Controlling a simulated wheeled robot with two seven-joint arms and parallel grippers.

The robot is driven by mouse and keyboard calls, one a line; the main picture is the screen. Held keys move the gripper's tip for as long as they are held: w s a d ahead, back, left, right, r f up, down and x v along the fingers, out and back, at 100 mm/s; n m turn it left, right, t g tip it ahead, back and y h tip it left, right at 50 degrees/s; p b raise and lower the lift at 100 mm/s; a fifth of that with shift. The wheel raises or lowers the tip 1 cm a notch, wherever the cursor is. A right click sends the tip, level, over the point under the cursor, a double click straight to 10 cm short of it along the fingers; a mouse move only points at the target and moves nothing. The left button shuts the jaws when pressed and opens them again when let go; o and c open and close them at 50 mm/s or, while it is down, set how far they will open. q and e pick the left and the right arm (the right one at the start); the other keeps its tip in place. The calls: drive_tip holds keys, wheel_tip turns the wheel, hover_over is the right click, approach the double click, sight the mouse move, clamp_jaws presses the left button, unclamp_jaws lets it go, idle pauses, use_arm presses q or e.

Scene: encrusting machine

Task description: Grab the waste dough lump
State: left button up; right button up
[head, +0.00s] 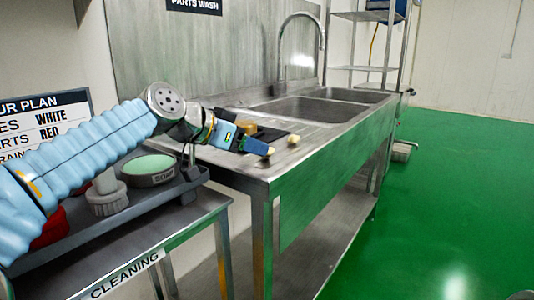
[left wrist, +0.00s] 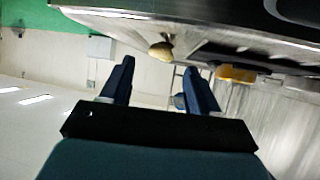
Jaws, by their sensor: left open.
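The waste dough lump (head: 294,139) is a small cream-coloured piece on the front part of the steel sink's drainboard. In the left wrist view, the lump (left wrist: 161,51) shows beyond the fingertips, between the lines of the two fingers and apart from them. My left gripper (head: 254,145) is open and empty, over the near left part of the drainboard, to the left of the lump. Its blue fingers (left wrist: 158,72) also show in the left wrist view. A pale spot sits by one fingertip in the head view; I cannot tell what it is. My right gripper is not in view.
A yellow-brown block (head: 250,127) lies on a dark mat behind my left gripper. The sink basins (head: 312,108) and tap are farther back. The green floor at right is mostly clear.

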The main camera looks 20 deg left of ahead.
use_arm(q)
drive_tip(key=x, duration=0.5)
drive_tip(key=shift+w+d+p, duration=0.1)
drive_tip(key=shift+p, duration=0.25)
drive_tip(key=shift+r, duration=0.1)
drive_tip(key=c, duration=1.1)
